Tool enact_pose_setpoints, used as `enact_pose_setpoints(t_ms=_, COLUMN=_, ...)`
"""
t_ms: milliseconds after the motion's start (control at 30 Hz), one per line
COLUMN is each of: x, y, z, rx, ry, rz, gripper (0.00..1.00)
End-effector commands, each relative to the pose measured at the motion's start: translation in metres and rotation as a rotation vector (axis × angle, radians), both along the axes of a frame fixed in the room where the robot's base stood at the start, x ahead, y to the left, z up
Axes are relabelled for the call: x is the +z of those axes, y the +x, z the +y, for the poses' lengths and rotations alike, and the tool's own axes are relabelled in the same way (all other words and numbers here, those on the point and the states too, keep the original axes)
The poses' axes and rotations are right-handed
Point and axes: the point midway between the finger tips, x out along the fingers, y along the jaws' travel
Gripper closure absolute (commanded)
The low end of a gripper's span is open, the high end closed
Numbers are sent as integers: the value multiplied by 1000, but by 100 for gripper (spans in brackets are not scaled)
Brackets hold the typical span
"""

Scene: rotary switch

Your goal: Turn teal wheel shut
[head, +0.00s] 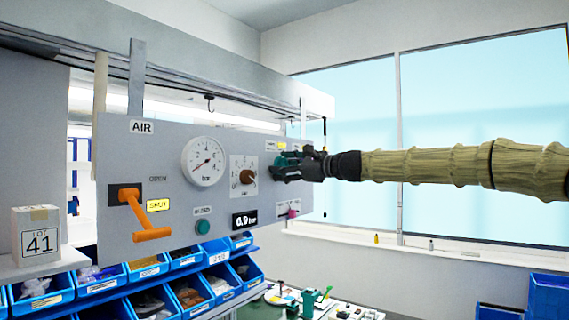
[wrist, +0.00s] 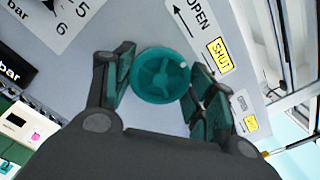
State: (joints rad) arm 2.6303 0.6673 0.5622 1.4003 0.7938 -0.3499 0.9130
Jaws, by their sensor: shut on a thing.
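The teal wheel (wrist: 160,88) is a round spoked handwheel on the grey panel, with a small white dot on its right rim in the wrist view. In the head view the wheel (head: 281,161) is partly hidden by my gripper (head: 288,168), which reaches in from the right. My gripper (wrist: 162,70) is shut on the wheel, one finger on each side of its rim. Beside the wheel in the wrist view are an OPEN label (wrist: 197,14) with an arrow and a yellow SHUT label (wrist: 219,54).
Blue bins (head: 140,270) stand below. Room to the right is clear.

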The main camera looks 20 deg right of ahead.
Motion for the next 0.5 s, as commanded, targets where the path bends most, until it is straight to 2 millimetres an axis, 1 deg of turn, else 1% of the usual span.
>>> enact_pose_setpoints(t_ms=33, x=3, y=0, z=-2, rx=-3, ry=15, rz=7, gripper=68)
enact_pose_setpoints(t_ms=500, x=1, y=0, z=-2, rx=-2, ry=49, rz=36, gripper=68)
